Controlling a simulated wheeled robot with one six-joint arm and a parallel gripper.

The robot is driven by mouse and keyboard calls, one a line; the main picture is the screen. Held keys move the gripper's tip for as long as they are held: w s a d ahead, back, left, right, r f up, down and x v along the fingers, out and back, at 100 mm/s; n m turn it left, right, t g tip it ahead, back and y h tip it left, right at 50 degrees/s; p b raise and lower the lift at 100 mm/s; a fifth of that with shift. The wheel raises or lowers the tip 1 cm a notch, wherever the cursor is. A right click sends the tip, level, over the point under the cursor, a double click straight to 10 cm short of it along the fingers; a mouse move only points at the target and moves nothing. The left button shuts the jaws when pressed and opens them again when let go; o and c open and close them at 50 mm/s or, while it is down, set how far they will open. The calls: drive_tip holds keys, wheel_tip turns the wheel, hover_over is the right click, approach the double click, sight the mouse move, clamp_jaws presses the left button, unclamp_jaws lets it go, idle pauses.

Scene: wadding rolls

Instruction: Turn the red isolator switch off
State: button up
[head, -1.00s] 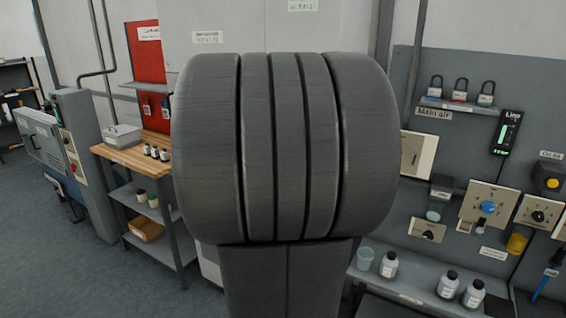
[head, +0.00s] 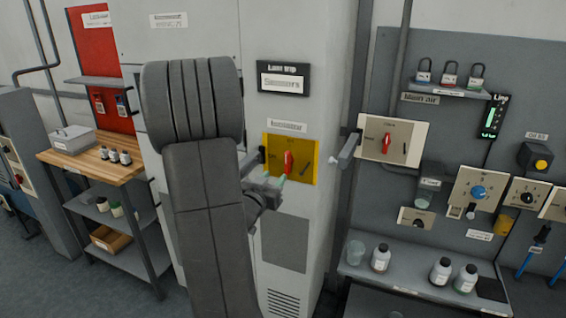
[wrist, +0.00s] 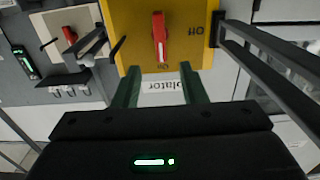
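The red isolator switch (head: 288,162) is a red handle on a yellow plate (head: 308,170) on the grey cabinet, under an "Isolator" label (head: 288,126). In the wrist view, where the lettering is upside down, the red handle (wrist: 159,37) stands upright in line with the "On" mark; the "Off" mark is to its right. My gripper (head: 273,180) is in front of the plate's lower left part. Its two green fingers (wrist: 159,68) are apart and empty, short of the handle in the wrist view. My arm hides part of the cabinet to the left.
A dark bracket (wrist: 216,28) with a long grey bar sticks out beside the yellow plate. A similar red switch (head: 387,141) on a cream plate, with a projecting grey bar (head: 346,152), is to the right. A shelf (head: 410,279) with bottles stands below it.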

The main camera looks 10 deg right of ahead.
sight(286, 163)
drive_tip(key=p+x, duration=0.2)
drive_tip(key=x, duration=0.8)
drive_tip(key=shift+c, duration=0.2)
clamp_jaws()
